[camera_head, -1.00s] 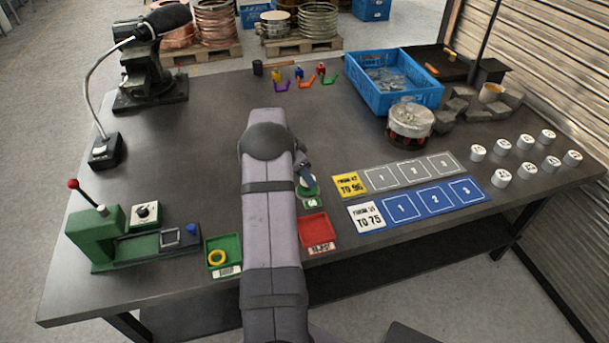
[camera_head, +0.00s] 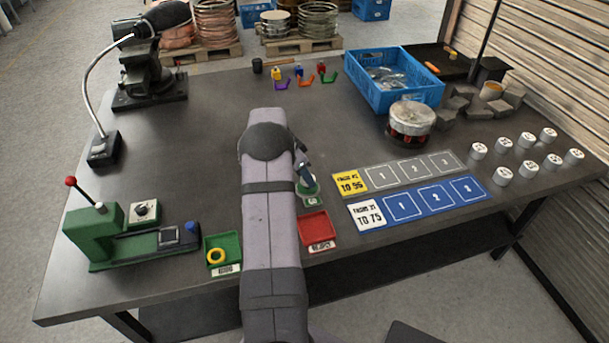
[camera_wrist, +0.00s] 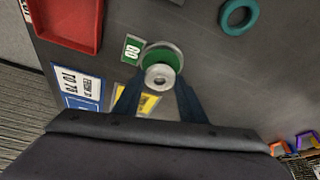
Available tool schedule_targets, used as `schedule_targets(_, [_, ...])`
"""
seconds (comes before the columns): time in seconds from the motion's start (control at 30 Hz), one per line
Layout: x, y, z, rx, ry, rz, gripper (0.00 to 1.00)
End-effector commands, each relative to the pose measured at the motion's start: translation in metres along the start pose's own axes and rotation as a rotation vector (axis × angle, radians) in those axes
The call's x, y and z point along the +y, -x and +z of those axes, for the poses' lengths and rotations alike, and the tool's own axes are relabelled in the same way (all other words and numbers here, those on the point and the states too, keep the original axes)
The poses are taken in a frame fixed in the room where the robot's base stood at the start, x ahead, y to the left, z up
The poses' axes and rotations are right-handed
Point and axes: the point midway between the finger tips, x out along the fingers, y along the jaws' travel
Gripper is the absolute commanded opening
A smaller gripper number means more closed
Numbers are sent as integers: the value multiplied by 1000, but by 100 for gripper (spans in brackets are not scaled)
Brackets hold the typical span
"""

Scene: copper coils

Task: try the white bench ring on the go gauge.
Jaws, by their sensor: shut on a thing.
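The go gauge is a green round piece (camera_wrist: 158,54) with a pale metal rim, beside a green GO label (camera_wrist: 131,47). It also shows in the head view (camera_head: 311,190), just right of my arm. A small whitish ring (camera_wrist: 150,76) with a dark centre sits between my fingertips in the wrist view. My gripper (camera_wrist: 160,82) is shut on it, directly over the near part of the gauge. In the head view my gripper (camera_head: 305,178) is at the gauge, with the ring mostly hidden. I cannot tell whether the ring is around the gauge or only above it.
A teal ring (camera_wrist: 238,16) lies on the bench near the gauge. A red reject tray (camera_head: 317,229) and a green tray (camera_head: 222,247) holding a yellow ring flank my arm. Blue and grey numbered strips, white cylinders and a blue crate (camera_head: 369,97) stand to the right.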

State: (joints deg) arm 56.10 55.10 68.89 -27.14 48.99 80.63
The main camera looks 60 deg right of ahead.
Motion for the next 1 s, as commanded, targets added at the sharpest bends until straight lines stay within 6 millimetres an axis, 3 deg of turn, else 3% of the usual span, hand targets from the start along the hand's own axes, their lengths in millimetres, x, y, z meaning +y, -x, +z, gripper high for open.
schedule_targets(1.0, [0,-5,2,1,0,-1,12])
